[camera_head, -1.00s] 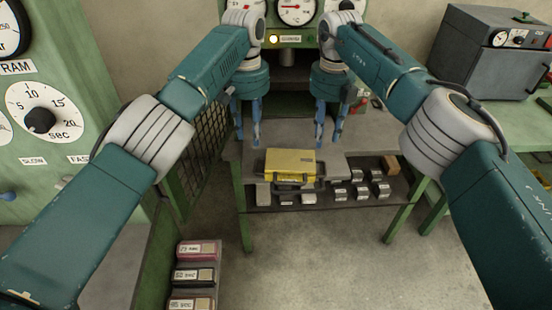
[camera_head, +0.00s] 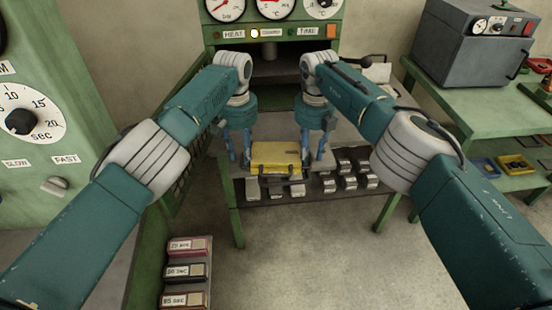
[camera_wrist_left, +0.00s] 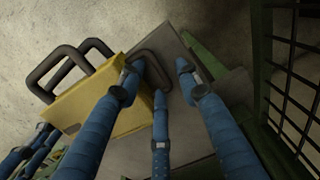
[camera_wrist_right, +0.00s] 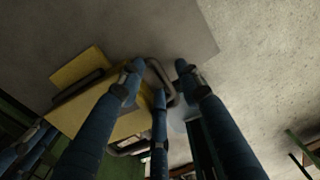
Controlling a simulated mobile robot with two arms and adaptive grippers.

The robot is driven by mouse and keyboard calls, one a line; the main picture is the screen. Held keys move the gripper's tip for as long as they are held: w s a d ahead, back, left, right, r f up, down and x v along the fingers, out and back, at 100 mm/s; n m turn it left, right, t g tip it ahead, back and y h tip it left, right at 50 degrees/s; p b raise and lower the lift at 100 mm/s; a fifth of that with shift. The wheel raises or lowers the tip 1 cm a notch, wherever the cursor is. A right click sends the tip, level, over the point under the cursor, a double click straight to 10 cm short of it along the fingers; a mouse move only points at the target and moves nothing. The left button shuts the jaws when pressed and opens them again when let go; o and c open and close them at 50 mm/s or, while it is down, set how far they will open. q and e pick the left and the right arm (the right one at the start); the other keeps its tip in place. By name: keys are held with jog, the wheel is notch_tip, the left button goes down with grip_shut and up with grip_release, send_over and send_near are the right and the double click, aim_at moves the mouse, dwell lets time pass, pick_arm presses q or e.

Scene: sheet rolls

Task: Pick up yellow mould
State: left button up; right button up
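The yellow mould (camera_head: 275,157) sits on the grey table below my two grippers, with dark handles on its front. My left gripper (camera_head: 238,150) is at its left side and my right gripper (camera_head: 314,150) at its right side. In the left wrist view the fingers are spread around a dark side handle (camera_wrist_left: 152,58), beside the yellow body (camera_wrist_left: 132,118). In the right wrist view the fingers are spread around the other side handle (camera_wrist_right: 155,72), beside the yellow body (camera_wrist_right: 75,112). Both grippers look open; finger contact with the handles is unclear.
A green press (camera_head: 345,45) with gauges stands behind the table. Several small grey blocks (camera_head: 350,170) lie on the shelf below. A mesh panel (camera_head: 185,178) is at left. Labelled boxes (camera_head: 187,271) stand at lower left. A green bench (camera_head: 470,108) with a grey oven is at right.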

pick_arm(q)
jog(key=shift+f, duration=0.3)
pick_arm(e)
jog(key=shift+f, duration=0.3)
pick_arm(q)
jog(key=shift+r, duration=0.1)
jog(key=shift+c, duration=1.1)
pick_arm(e)
jog(key=shift+c, duration=1.1)
pick_arm(q)
grip_shut()
pick_arm(e)
grip_shut()
pick_arm(q)
jog(key=shift+w+r, duration=0.2)
pick_arm(e)
jog(key=shift+w+r, duration=0.2)
jog(key=shift+r, duration=0.1)
